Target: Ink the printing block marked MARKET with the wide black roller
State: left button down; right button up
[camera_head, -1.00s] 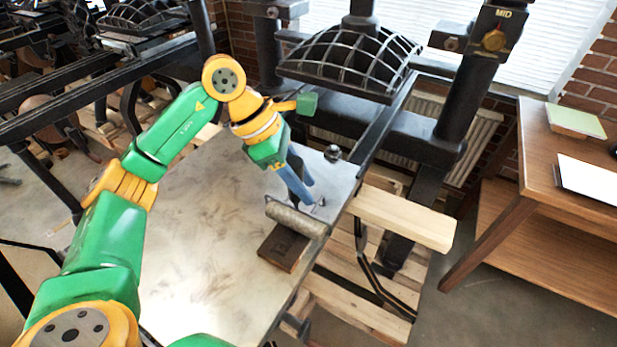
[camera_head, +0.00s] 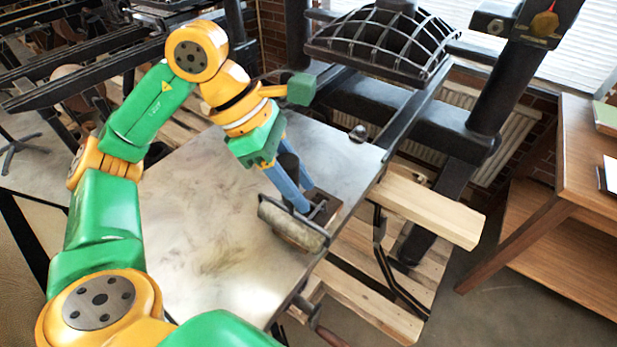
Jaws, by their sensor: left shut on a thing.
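My left gripper (camera_head: 290,188) points down over the press bed with its blue fingers shut on the roller's dark handle, which shows between them. The wide roller (camera_head: 292,225) has a grey-brown cylinder and lies slantwise below the fingertips. The dark brown printing block (camera_head: 329,207) lies near the bed's right edge, just behind the roller and partly hidden by the roller and fingers. No lettering on it can be read. I cannot tell whether the roller touches the block or the bed. My right gripper is out of view.
The pale metal press bed (camera_head: 213,240) is clear to the left of the roller. The black ribbed press head (camera_head: 385,40) is behind. A wooden beam (camera_head: 425,208) and a wooden desk (camera_head: 565,200) are to the right.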

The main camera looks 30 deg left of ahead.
aim_at(298, 163)
pick_arm(q)
jog(key=shift+s, duration=0.1)
jog(key=shift+r, duration=0.15)
jog(key=shift+r+p, duration=0.35)
jog(key=shift+p, duration=0.15)
notch_tip(298, 163, up, 4)
jog(key=p, duration=0.4)
jog(key=shift+r, duration=0.2)
jog(key=shift+f, duration=0.15)
